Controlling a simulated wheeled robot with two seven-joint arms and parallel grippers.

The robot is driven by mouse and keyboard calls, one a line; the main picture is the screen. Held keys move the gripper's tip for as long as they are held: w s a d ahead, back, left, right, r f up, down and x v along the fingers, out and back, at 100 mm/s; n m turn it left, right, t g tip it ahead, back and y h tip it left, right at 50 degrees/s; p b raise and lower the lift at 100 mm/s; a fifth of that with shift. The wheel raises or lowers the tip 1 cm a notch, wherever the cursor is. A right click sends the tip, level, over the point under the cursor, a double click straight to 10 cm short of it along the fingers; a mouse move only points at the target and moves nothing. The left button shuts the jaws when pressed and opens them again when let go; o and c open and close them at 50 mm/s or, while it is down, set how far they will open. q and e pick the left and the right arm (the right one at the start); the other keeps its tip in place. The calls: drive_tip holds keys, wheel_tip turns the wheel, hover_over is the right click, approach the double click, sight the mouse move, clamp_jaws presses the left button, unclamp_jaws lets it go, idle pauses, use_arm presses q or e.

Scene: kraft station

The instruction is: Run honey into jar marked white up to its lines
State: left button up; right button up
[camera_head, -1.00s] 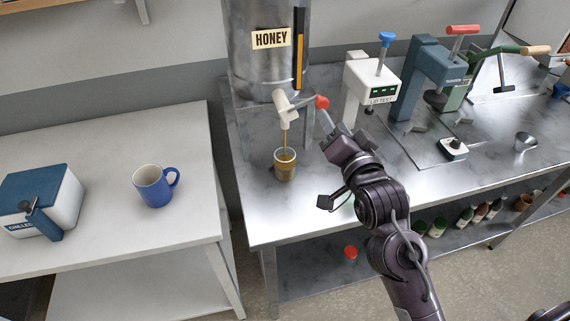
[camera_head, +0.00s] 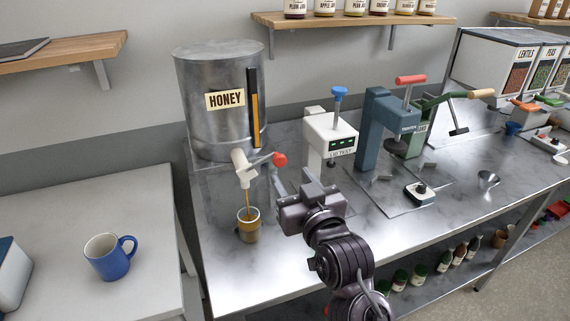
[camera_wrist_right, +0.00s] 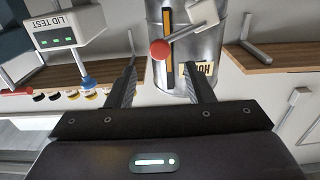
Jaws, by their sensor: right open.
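The metal honey tank (camera_head: 215,125) has a pale tap (camera_head: 241,168) with a red-knobbed lever (camera_head: 280,159). A thin amber stream runs from the tap into a small jar (camera_head: 248,230) below it. The jar stands upright, with a pale band near its rim and a brownish body; its lines and exact honey level are too small to tell. My right gripper (camera_head: 294,181) is open and empty, just below and right of the knob. In the right wrist view the red knob (camera_wrist_right: 160,49) shows beyond the open fingers (camera_wrist_right: 160,85). My left gripper is out of view.
A white lid tester (camera_head: 328,138) and a blue press (camera_head: 380,125) stand right of the tap. A blue mug (camera_head: 108,258) stands on the left table (camera_head: 60,210).

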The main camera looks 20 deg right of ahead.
sight(281, 161)
drive_tip(key=w+p, duration=0.1)
drive_tip(key=w, duration=0.5)
drive_tip(key=shift+w+a+p, duration=0.15)
drive_tip(key=shift+w+p, duration=0.05)
drive_tip(key=shift+p, duration=0.2)
drive_tip(key=shift+c, duration=0.2)
clamp_jaws()
